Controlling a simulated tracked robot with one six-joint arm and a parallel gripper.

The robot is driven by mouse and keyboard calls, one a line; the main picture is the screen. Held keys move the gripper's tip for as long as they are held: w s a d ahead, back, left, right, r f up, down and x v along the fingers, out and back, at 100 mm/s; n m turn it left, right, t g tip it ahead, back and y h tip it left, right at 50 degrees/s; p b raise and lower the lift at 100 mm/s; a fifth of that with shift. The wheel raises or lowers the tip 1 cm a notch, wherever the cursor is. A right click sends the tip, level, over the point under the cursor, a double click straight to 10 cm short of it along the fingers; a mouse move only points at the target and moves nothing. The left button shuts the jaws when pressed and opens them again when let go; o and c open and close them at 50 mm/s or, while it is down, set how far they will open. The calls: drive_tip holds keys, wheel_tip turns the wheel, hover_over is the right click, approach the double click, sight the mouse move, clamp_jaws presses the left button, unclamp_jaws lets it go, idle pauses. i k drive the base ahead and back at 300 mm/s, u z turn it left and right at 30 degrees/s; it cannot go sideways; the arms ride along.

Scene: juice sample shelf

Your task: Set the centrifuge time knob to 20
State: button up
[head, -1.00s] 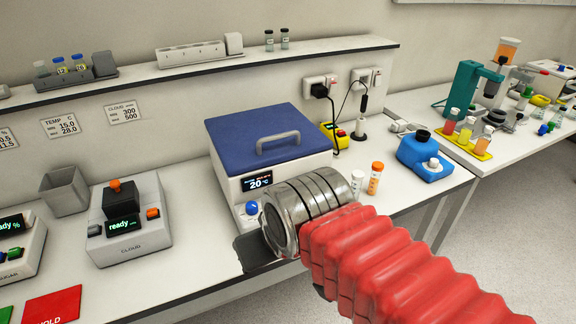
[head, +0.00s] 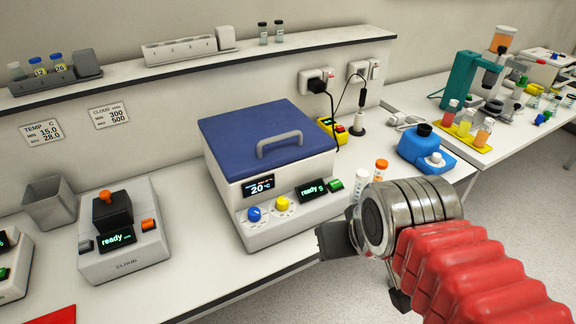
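The centrifuge, a white box with a blue lid (head: 262,135), stands mid-bench with its lid down. Its front has a display reading 20 °C (head: 258,187), a second display reading "ready" (head: 312,190), a blue knob (head: 254,214), a yellow knob (head: 282,203) and a green button (head: 335,185). The dial marks are too small to read, and I cannot tell which knob is the time knob. My gripper (head: 336,241) is right of and in front of the centrifuge, apart from both knobs. Its dark fingers are seen edge-on, so their opening is unclear.
A white vial (head: 358,188) and an orange-capped vial (head: 378,172) stand behind my wrist. A blue device (head: 425,150) is farther right. The cloud meter (head: 124,235) is left of the centrifuge. Bare bench (head: 195,277) lies in front.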

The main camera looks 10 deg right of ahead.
sight(282, 203)
drive_tip(key=z, duration=0.2)
drive_tip(key=k, duration=1.45)
drive_tip(key=u, duration=0.25)
drive_tip(key=i, duration=1)
drive_tip(key=u, duration=0.05)
